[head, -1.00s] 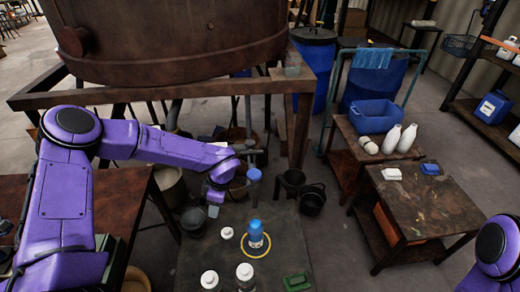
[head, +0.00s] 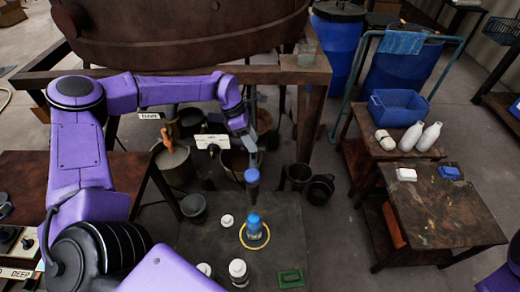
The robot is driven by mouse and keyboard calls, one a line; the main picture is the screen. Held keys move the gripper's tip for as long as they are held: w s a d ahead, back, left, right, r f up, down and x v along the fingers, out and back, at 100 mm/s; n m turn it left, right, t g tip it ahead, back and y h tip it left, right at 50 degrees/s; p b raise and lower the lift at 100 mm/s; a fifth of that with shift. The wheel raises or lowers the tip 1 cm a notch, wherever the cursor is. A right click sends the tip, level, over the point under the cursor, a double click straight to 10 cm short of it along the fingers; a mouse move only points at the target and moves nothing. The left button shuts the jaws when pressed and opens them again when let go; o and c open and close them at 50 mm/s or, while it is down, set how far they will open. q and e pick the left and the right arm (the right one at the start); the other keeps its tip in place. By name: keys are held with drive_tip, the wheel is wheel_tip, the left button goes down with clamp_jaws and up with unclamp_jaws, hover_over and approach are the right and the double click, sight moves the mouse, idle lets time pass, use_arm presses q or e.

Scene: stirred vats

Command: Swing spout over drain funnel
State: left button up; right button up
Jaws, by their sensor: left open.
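The purple left arm reaches in from the left and bends down in front of the large brown vat (head: 190,30). My left gripper (head: 249,156) hangs at its end, open, just above an upright blue-topped post (head: 252,178). I cannot tell whether it touches anything. An orange handle (head: 168,138) on a pipe stands below the vat, over a light bucket (head: 173,165). A white label plate (head: 210,141) is left of the gripper. Which parts are the spout and the drain funnel is unclear; the arm hides part of the area under the vat. My right gripper is out of view.
A dark low table (head: 215,250) holds a blue-capped bottle (head: 254,227) in a yellow ring, white jars (head: 238,270) and a green block (head: 290,278). Black buckets (head: 320,189) stand behind it. A workbench (head: 440,213) is at the right. Open floor lies between.

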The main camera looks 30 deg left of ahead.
sight(253, 166)
use_arm(q)
drive_tip(key=x, duration=0.2)
drive_tip(key=p+x, duration=0.1)
drive_tip(key=x, duration=0.2)
drive_tip(key=shift+w+a+f, duration=0.15)
drive_tip(key=shift+a, duration=0.05)
drive_tip(key=shift+d+f, duration=0.3)
drive_tip(key=shift+f, duration=0.1)
clamp_jaws()
